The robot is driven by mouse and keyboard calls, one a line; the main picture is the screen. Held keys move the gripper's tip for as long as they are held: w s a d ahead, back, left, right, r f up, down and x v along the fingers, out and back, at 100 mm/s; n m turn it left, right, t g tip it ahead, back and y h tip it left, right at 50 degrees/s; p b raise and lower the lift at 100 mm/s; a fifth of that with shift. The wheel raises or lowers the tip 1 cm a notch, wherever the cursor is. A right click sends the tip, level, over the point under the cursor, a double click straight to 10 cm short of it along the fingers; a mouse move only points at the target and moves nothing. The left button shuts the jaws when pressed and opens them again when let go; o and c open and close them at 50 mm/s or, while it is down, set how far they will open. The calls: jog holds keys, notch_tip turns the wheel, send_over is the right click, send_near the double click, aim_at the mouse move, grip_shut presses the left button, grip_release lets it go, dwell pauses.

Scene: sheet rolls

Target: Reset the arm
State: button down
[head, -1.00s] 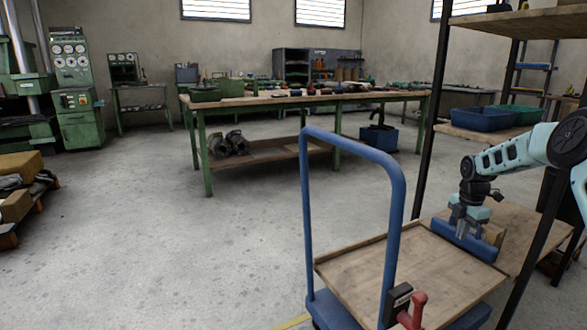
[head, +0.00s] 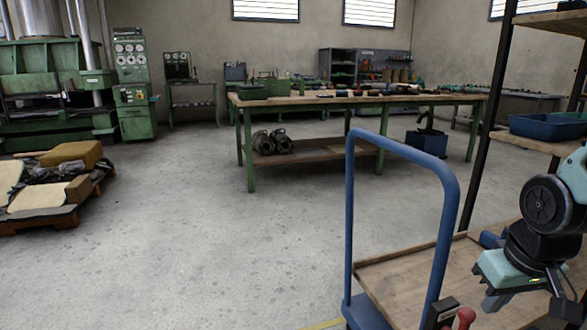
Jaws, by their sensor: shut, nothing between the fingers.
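My gripper (head: 497,294) hangs at the lower right, over the wooden deck of the blue trolley (head: 405,283). It is shut with nothing in it, and its fingers are partly cut off or dark against my wrist. My arm (head: 570,195) is bent at the right edge, and much of it lies outside the view. A blue piece (head: 491,240) lies on the trolley side behind my wrist, mostly hidden. My gripper is apart from it, nearer the camera.
The trolley's blue handle (head: 350,220) stands upright left of my arm. A black-posted shelf (head: 487,110) with a blue bin (head: 545,126) is close on the right. A pallet (head: 65,215) lies at far left. The floor between is clear.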

jog(key=s+a+r+n+g, duration=0.25)
jog(key=s+a+n, duration=0.45)
jog(key=s+a, duration=1)
notch_tip(320, 180, up, 30)
jog(key=w+a+p, duration=0.1)
jog(key=w+p, duration=0.1)
jog(key=p, duration=2.8)
jog(key=shift+w+a+y, duration=0.25)
jog(key=shift+a+y, duration=0.05)
